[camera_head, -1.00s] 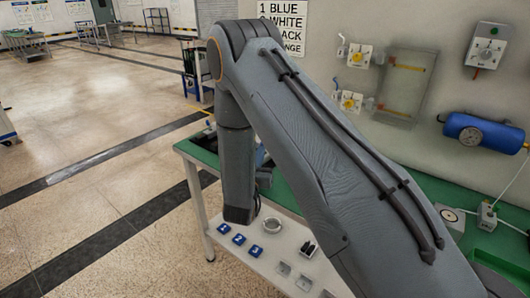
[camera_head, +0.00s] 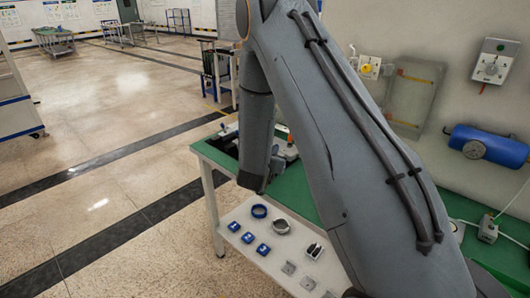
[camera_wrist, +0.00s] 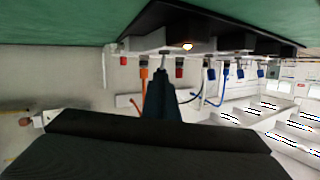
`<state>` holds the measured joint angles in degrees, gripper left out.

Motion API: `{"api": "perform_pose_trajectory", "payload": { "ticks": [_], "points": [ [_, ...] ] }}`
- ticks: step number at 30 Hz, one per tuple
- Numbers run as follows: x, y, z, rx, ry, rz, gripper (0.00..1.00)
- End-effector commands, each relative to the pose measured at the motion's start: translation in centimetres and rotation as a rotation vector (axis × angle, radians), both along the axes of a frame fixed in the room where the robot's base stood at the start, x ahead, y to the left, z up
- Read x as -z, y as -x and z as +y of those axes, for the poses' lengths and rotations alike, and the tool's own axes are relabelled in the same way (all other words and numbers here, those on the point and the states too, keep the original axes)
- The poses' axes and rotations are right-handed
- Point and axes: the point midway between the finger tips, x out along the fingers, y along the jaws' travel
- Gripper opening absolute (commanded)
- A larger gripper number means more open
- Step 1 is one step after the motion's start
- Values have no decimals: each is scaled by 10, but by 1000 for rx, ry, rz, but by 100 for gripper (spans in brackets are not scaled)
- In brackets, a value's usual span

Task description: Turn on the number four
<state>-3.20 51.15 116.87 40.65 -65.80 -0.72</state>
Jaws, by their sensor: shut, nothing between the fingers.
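In the wrist view, which looks upside down, my gripper (camera_wrist: 162,62) is shut and empty. Its narrow tip is at or close to the edge of a light-coloured unit (camera_wrist: 150,45) on the green bench; I cannot tell if they touch. Red and blue plugs with cables line the units; one is an orange plug (camera_wrist: 144,73). No number four is readable. In the head view my arm hides most of the bench top, and my fingertips cannot be made out.
The green bench (camera_head: 222,157) has a lower white shelf (camera_head: 229,210) holding a blue ring (camera_head: 259,211), a grey ring (camera_head: 281,226) and several blue numbered blocks (camera_head: 248,238). A blue tank (camera_head: 488,145) and a switch box (camera_head: 494,61) are on the wall. Floor to the left is clear.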

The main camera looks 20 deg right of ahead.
Motion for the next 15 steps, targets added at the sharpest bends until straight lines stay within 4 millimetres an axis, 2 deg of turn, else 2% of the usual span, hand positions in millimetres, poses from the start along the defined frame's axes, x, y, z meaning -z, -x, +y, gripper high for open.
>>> {"api": "perform_pose_trajectory", "payload": {
  "ticks": [7, 11, 15],
  "points": [
    [-8, 10, 12, -4, 0, 1, 0],
    [-17, 25, 24, -2, -1, 3, 0],
    [-24, 48, 40, -2, 1, 0, 0]
  ]
}}
